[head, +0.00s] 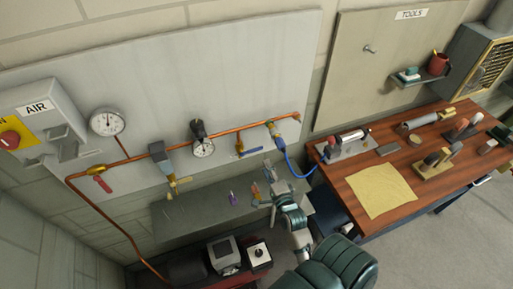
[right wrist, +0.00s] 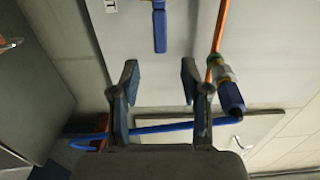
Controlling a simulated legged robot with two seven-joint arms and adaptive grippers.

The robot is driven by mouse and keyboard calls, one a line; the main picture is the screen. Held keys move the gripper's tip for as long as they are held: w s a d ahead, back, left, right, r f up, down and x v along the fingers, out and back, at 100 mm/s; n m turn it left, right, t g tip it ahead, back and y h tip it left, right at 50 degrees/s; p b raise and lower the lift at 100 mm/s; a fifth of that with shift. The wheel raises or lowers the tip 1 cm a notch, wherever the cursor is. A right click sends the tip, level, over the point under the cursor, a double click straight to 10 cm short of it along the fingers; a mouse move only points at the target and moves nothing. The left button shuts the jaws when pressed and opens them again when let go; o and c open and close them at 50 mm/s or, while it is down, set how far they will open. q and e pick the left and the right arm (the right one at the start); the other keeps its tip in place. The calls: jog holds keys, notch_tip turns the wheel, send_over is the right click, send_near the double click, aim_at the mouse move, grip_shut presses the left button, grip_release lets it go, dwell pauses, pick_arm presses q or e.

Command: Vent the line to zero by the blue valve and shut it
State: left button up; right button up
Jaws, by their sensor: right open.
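The blue valve's lever (head: 250,151) shows beside a short copper drop under the copper pipe on the wall panel. In the right wrist view a flat blue lever (right wrist: 160,30) hangs straight down in front of the grey panel, above and between my fingers. My right gripper (head: 272,181) is below and to the right of the valve in the head view, apart from it. In the right wrist view my right gripper (right wrist: 159,84) is open with nothing between its fingers. A round gauge (head: 203,149) is left of the valve; its reading is too small to tell. My left gripper is out of view.
A blue hose (head: 291,168) runs from a brass and blue fitting (head: 274,130) toward the wooden bench (head: 345,185); it crosses behind my fingers in the wrist view. A grey shelf (head: 180,222) lies under the pipe. A red handle (head: 102,183) and another gauge (head: 107,122) are farther left.

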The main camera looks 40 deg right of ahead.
aim_at(258, 150)
jog(key=p+x, duration=0.1)
jog(key=x, duration=0.8)
jog(key=shift+w+d, duration=0.15)
jog(key=shift+w, duration=0.15)
jog(key=shift+w+d+f, duration=0.15)
jog(key=shift+w+d, duration=0.1)
jog(key=shift+a, duration=0.1)
jog(key=shift+a, duration=0.1)
jog(key=shift+c, duration=0.9)
jog(key=shift+a, duration=0.15)
grip_shut()
